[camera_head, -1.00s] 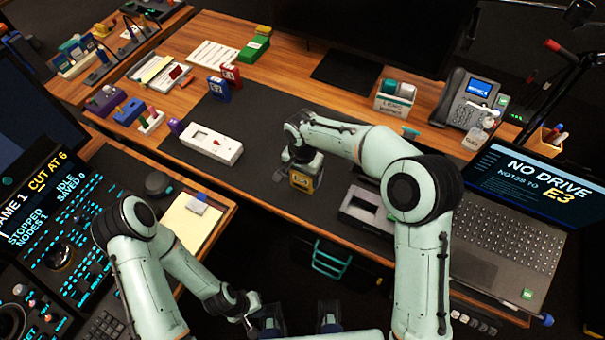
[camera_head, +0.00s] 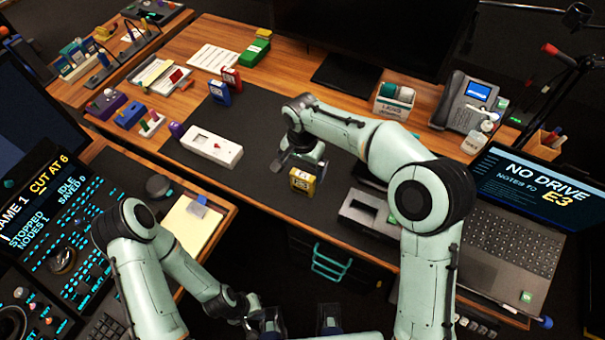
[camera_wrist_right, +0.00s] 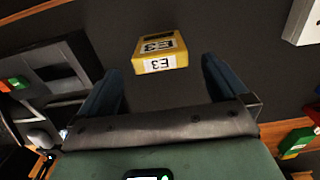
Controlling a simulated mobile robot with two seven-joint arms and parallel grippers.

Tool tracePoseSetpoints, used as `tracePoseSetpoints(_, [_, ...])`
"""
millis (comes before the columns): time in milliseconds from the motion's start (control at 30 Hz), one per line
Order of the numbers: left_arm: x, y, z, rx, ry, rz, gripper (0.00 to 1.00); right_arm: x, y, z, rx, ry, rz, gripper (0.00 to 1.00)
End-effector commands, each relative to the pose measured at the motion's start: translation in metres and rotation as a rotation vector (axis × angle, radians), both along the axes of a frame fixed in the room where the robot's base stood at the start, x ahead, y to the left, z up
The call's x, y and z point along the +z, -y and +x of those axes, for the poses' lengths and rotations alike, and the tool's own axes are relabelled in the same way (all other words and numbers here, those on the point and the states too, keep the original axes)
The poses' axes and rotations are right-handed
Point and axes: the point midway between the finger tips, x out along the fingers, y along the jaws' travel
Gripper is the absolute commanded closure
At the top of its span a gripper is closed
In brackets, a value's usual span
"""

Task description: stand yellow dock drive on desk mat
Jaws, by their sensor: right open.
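The yellow dock drive (camera_head: 302,180) stands upright on the dark desk mat (camera_head: 255,115), near its front edge. In the right wrist view the drive (camera_wrist_right: 160,52) shows labels reading E3 and lies beyond the fingertips, between their lines. My right gripper (camera_head: 287,165) is open and empty, just behind and left of the drive in the head view, apart from it. Its two blue fingers also show in the right wrist view (camera_wrist_right: 160,85). My left gripper (camera_head: 250,325) hangs low at the bottom of the head view, away from the desk; its fingers are too unclear to judge.
A white device (camera_head: 212,146) lies on the mat to the left. A grey dock with a slot (camera_head: 366,212) sits to the right, beside the laptop (camera_head: 515,225). Red and blue drives (camera_head: 219,92) stand at the mat's back left. The mat's middle is clear.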

Motion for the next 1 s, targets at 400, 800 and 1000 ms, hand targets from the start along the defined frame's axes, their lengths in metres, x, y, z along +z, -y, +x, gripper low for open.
tracePoseSetpoints(400, [0.008, 0.000, 0.003, 0.000, 0.003, 0.000, 1.00, 0.059, 0.000, 0.000, 0.001, -0.001, -0.001, 0.00])
tracePoseSetpoints(800, [0.007, 0.000, 0.003, 0.000, 0.003, 0.000, 1.00, 0.060, 0.000, 0.000, 0.001, -0.001, -0.001, 0.00])
tracePoseSetpoints(1000, [0.007, 0.000, 0.003, 0.000, 0.003, 0.000, 1.00, 0.060, 0.000, 0.000, 0.001, -0.001, -0.001, 0.00])
